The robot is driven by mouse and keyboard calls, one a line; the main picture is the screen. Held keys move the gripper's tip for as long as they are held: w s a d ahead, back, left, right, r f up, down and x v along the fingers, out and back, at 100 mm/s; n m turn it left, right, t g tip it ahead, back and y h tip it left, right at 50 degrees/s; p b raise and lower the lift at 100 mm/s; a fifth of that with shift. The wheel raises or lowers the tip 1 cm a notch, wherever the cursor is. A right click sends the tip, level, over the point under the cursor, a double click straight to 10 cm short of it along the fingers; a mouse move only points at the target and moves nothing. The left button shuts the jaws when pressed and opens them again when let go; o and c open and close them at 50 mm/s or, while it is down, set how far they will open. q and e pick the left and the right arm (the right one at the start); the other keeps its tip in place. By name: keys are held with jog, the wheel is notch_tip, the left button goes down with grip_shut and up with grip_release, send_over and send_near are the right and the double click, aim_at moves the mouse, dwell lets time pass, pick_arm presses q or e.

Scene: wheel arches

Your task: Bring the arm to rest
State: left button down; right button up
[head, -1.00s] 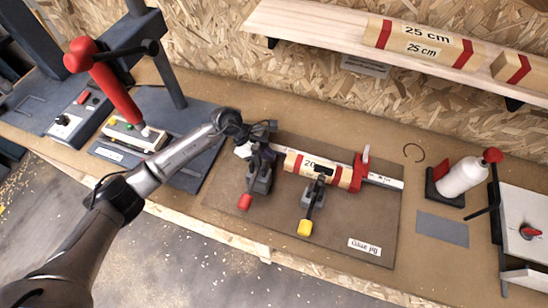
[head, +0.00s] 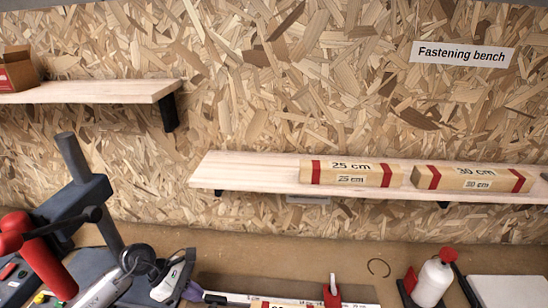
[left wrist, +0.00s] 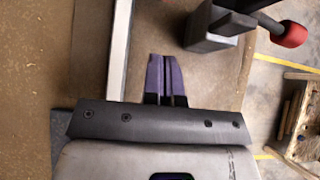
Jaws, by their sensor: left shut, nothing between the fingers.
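My left arm comes in at the lower left of the head view. Its gripper (head: 214,298) is low over the near edge of the view, beside the metal rail of the glue jig. In the left wrist view the purple fingers (left wrist: 164,60) lie together with nothing between them. The jig's pale rail (left wrist: 118,50) runs beside them, and a dark toggle clamp (left wrist: 212,28) with a red handle (left wrist: 293,36) is to the right. A red stop (head: 332,294) on the rail shows in the head view; most of the jig is cut off below. My right gripper is not in view.
A wooden shelf (head: 245,174) holds a 25 cm block (head: 350,173) and a 30 cm block (head: 472,178). A press with a red lever (head: 42,262) stands at the left. A white bottle (head: 432,282) with a red cap stands at the lower right.

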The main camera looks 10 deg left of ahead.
pick_arm(q)
jog(key=w+d+r+n+t+h, duration=0.2)
jog(key=w+r+n+t+h, duration=0.2)
jog(key=w+r+n+t, duration=0.8)
jog(key=s+a+r+n+t+y, duration=0.1)
jog(key=a+r+n+t+y, duration=0.3)
jog(key=n, duration=0.5)
jog(key=s+a+r+n+t+y, duration=0.1)
jog(key=s+r+n+t+y, duration=0.15)
jog(key=r+n+y, duration=0.6)
jog(key=a+r+n+t+y, duration=0.2)
jog(key=a+n+t+y, duration=0.15)
jog(key=n, duration=0.65)
jog(key=s+d+f+n+g+h, duration=0.1)
jog(key=s+d+f+n+g, duration=0.4)
jog(key=s+f, duration=0.9)
jog(key=s+d+f+n+g+h, duration=0.1)
jog(key=s+f+n+g, duration=0.2)
jog(key=s+f+g, duration=0.75)
jog(key=s+d+f+n+g+h, duration=0.1)
jog(key=s+d+f+n+g, duration=0.25)
jog(key=s+f, duration=1.35)
notch_tip(320, 180, up, 32)
jog(key=p, duration=3.1)
notch_tip(320, 180, down, 62)
jog(key=b, duration=6.1)
jog(key=shift+a+r+n+t, duration=0.15)
jog(key=shift+a+n+t, duration=0.15)
jog(key=shift+a, duration=0.1)
